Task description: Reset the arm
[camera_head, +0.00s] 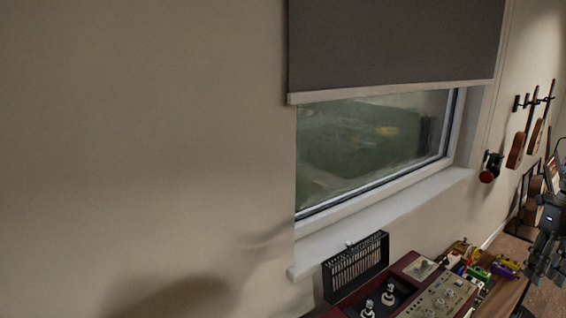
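My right arm comes in at the right edge of the head view. Its dark gripper (543,268) hangs with the fingers pointing down, in front of the floor beyond the bench end. It is small and cut off by the picture edge, so I cannot tell whether the fingers are apart or hold anything. My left gripper is not in view.
A wooden bench (510,291) at the lower right holds a red-framed console (420,268), a black slotted rack (356,266) and several colourful pedals (478,272). A window (375,140) with a grey blind (395,40) is above. Instruments (516,150) hang on the far wall. Bare wall fills the left.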

